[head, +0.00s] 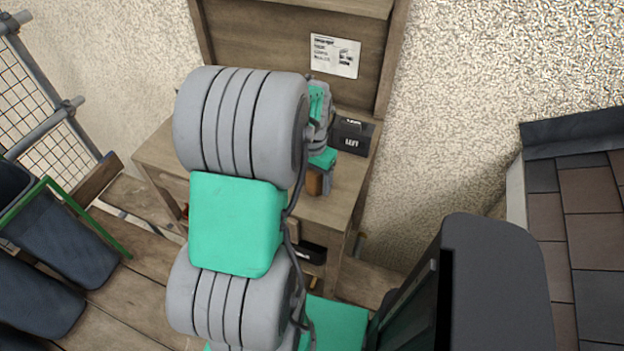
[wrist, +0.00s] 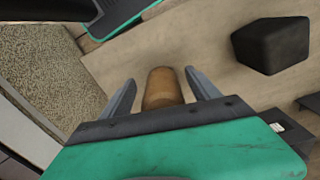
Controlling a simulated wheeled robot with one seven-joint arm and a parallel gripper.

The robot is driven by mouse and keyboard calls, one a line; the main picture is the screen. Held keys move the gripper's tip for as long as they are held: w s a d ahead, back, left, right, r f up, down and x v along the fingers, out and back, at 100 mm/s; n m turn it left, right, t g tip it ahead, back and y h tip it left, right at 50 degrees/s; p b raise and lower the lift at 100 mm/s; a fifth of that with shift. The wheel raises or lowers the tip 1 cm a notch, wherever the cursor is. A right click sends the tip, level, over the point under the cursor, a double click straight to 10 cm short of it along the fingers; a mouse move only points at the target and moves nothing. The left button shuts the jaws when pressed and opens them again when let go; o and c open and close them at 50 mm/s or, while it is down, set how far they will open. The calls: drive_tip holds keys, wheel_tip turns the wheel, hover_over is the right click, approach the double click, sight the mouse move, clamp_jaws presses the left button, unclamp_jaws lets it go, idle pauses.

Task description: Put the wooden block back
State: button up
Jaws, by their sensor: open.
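The wooden block (head: 314,182) is brown and stands on the wooden workbench (head: 338,207), partly hidden by my gripper in the head view. In the wrist view the block (wrist: 162,88) is between my two grey fingers, with a visible gap on each side. My gripper (wrist: 160,77) is open around it and holds nothing. In the head view my gripper (head: 325,180) is low over the right part of the bench top, and my arm covers much of the bench.
A black box (head: 352,136) with white lettering stands on the bench behind my gripper. A dark block-like object (wrist: 270,45) is at upper right in the wrist view. A backboard with a paper sheet (head: 335,55) rises behind. Dark bins (head: 55,240) stand at left, roof tiles (head: 592,190) at right.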

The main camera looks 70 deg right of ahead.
drive_tip(key=shift+r, duration=0.15)
wheel_tip(320, 180, up, 12)
drive_tip(key=shift+w+r, duration=0.1)
drive_tip(key=w+a+r+n+t+h, duration=0.1)
drive_tip(key=w+a+n, duration=0.4)
drive_tip(key=w+a, duration=0.45)
drive_tip(key=w+a+n, duration=0.6)
drive_tip(key=w+a, duration=0.1)
drive_tip(key=w, duration=0.5)
drive_tip(key=w+a+f+n+t+y, duration=0.1)
drive_tip(key=a+n, duration=0.9)
drive_tip(key=a, duration=1.3)
drive_tip(key=shift+w+a+n+t, duration=0.3)
drive_tip(key=shift+w+t, duration=0.4)
drive_tip(key=shift+w, duration=0.45)
